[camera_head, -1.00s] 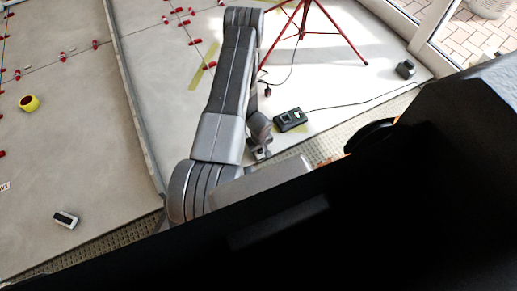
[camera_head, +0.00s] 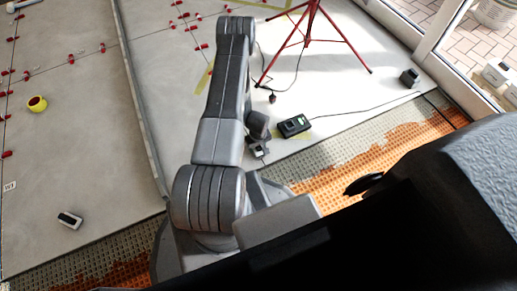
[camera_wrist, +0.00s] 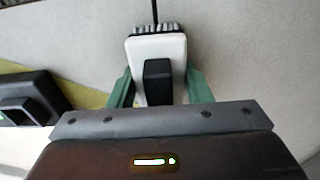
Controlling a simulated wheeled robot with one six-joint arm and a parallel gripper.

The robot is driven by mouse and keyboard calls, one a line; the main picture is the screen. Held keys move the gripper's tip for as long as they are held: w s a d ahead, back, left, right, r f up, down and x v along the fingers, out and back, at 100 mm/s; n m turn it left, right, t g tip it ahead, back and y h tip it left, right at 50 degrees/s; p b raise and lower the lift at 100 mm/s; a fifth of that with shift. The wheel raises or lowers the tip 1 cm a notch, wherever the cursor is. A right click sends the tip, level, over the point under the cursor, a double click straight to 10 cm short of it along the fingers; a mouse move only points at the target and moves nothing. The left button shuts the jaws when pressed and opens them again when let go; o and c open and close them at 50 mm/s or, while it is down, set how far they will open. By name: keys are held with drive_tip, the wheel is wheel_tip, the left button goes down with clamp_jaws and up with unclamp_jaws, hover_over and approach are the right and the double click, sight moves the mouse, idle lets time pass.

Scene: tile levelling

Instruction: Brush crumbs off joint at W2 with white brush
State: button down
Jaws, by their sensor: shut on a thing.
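In the wrist view, my gripper (camera_wrist: 158,90) has its green fingers shut on the sides of a white brush (camera_wrist: 142,49). The brush has a black raised grip on top, and its bristles point to the top of the picture. A thin dark line (camera_wrist: 155,12) runs from the bristles to the top edge; I cannot tell if it is a joint. In the head view, my arm folds down beside the black device, its end small and partly hidden. A small marker (camera_head: 10,186) stands at the left edge, its lettering unclear. No crumbs can be made out.
A black device (camera_head: 294,126) with a cable lies right of my arm, near a red tripod (camera_head: 315,30). Red clips line joints. Orange matting (camera_head: 350,178) borders the tiles.

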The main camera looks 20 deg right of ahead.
drive_tip(key=shift+w+a+r, duration=0.1)
drive_tip(key=shift+w, duration=1.1)
drive_tip(key=shift+r+p, duration=1.55)
drive_tip(key=shift+r, duration=2.45)
